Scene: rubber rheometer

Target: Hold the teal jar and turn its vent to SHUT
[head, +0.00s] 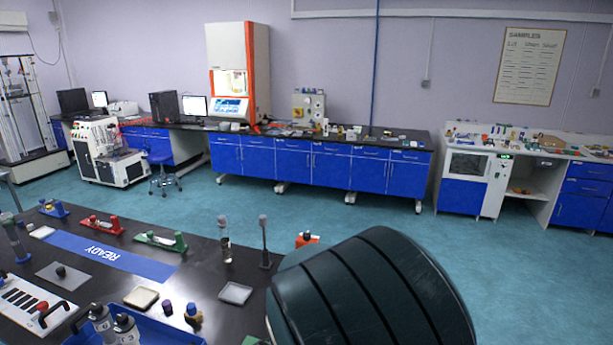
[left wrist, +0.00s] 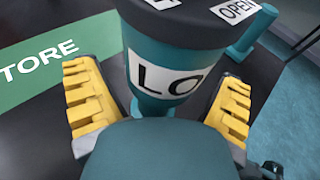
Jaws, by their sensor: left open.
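The teal jar (left wrist: 172,62) stands in the left wrist view with a white label whose visible letters read "LO". Its dark lid (left wrist: 190,22) carries a white "OPEN" tag (left wrist: 236,10) and another tag cut by the top edge. A teal arm-like part (left wrist: 252,32) sticks out at the right of the lid. My left gripper (left wrist: 155,88) is open, one yellow ribbed finger on each side of the jar's lower body. I cannot tell whether they touch it. A teal rounded part in front hides the jar's lower front. My right gripper is not in view.
A green "STORE" mat (left wrist: 45,62) lies left of the jar on the dark table. In the head view, the black table (head: 105,285) holds a blue "READY" strip (head: 110,257), small racks and a blue tray (head: 165,328). A large dark rounded shape blocks the lower right.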

